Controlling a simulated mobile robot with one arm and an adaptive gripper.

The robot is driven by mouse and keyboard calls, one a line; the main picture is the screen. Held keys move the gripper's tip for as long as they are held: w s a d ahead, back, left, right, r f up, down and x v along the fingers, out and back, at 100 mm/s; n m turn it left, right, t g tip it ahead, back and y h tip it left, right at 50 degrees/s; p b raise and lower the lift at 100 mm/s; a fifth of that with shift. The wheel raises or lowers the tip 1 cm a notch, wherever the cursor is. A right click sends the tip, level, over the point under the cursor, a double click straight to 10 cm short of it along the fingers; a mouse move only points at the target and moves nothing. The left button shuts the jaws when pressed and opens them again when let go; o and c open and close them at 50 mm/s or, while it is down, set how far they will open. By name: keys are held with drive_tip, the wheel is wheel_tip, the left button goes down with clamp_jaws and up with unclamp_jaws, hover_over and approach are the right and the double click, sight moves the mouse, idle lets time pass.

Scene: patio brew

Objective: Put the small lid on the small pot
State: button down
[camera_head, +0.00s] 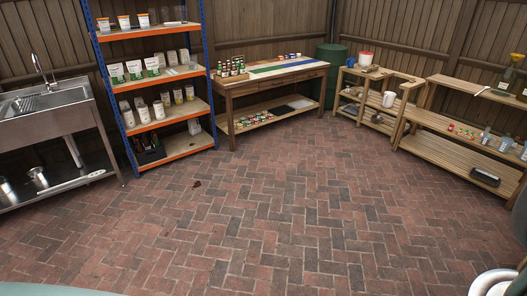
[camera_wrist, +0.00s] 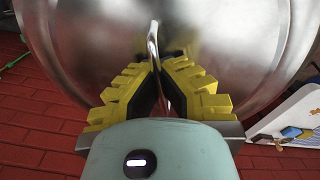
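In the wrist view, my gripper (camera_wrist: 156,72) has its yellow padded fingers closed in on a thin upright metal handle. The handle belongs to a large shiny round metal piece (camera_wrist: 225,45), which looks like a lid and fills the top of the view. Its far part is cut off, and I cannot tell its true size. My gripper is not seen in the head view. Metal vessels stand on the shelf under the sink at the left, one steel pot-like vessel (camera_head: 38,177) among them. I cannot tell whether any is the small pot.
A steel sink (camera_head: 45,108) stands at the left, beside a blue and orange shelf rack (camera_head: 165,76). A wooden workbench (camera_head: 278,79) and low wooden shelves (camera_head: 445,148) line the back and right. A white round rim (camera_head: 492,284) shows at bottom right.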

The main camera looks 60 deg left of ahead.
drive_tip(key=s+d+f+m+p, duration=0.1)
drive_tip(key=s+d+f+m, duration=0.15)
drive_tip(key=s, duration=0.45)
drive_tip(key=s+d+f+m+p, duration=0.1)
drive_tip(key=s+f+m, duration=0.15)
drive_tip(key=s, duration=0.45)
wheel_tip(320, 180, down, 10)
drive_tip(key=b, duration=0.6)
drive_tip(key=shift+w+a, duration=0.15)
drive_tip(key=shift+w, duration=0.15)
drive_tip(key=c, duration=1.1)
unclamp_jaws()
drive_tip(key=shift+f, duration=0.1)
drive_tip(key=shift+o, duration=0.2)
wheel_tip(320, 180, up, 11)
drive_tip(key=shift+w, duration=0.15)
drive_tip(key=shift+r, duration=0.5)
